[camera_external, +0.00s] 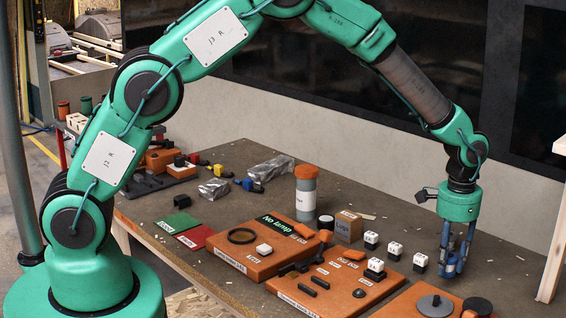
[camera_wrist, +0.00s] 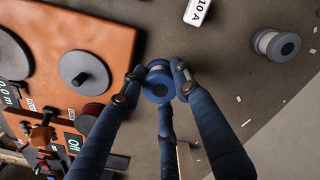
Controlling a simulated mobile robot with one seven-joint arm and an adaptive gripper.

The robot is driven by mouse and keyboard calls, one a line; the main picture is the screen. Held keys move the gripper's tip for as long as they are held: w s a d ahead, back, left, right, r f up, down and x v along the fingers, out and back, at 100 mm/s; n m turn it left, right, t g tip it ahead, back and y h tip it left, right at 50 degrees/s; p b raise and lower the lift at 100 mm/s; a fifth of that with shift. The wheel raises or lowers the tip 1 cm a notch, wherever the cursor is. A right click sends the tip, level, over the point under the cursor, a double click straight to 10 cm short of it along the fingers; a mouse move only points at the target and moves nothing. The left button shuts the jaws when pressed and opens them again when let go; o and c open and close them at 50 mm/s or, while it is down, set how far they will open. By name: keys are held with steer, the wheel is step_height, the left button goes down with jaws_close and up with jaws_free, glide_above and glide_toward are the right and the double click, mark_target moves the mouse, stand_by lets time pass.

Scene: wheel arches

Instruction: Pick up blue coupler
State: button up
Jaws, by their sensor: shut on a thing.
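The blue coupler (camera_wrist: 158,87) is a short blue cylinder with a round end, in the middle of the wrist view. My gripper (camera_wrist: 155,82) has its dark blue fingers closed around it, touching its sides. In the external view my gripper (camera_external: 453,262) points down at the right part of the table, with the blue coupler (camera_external: 450,270) low between the fingertips and partly hidden by them. I cannot tell whether it touches the table. A second round piece with a blue-grey top and pale band (camera_wrist: 276,44) stands apart at the upper right of the wrist view.
An orange board with grey discs (camera_external: 432,303) lies just in front of my gripper. White blocks (camera_external: 420,261) stand to its left. Other orange boards (camera_external: 260,262) and an orange-capped bottle (camera_external: 306,195) are farther left.

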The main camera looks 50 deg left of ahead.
steer(key=s+a, duration=0.1)
steer(key=s, duration=0.1)
steer(key=s+a+p, duration=0.1)
steer(key=s+a, duration=0.1)
steer(key=s, duration=0.1)
steer(key=s+a+r, duration=0.1)
steer(key=s, duration=0.2)
steer(key=shift+s+a, duration=0.25)
steer(key=shift+a, duration=0.15)
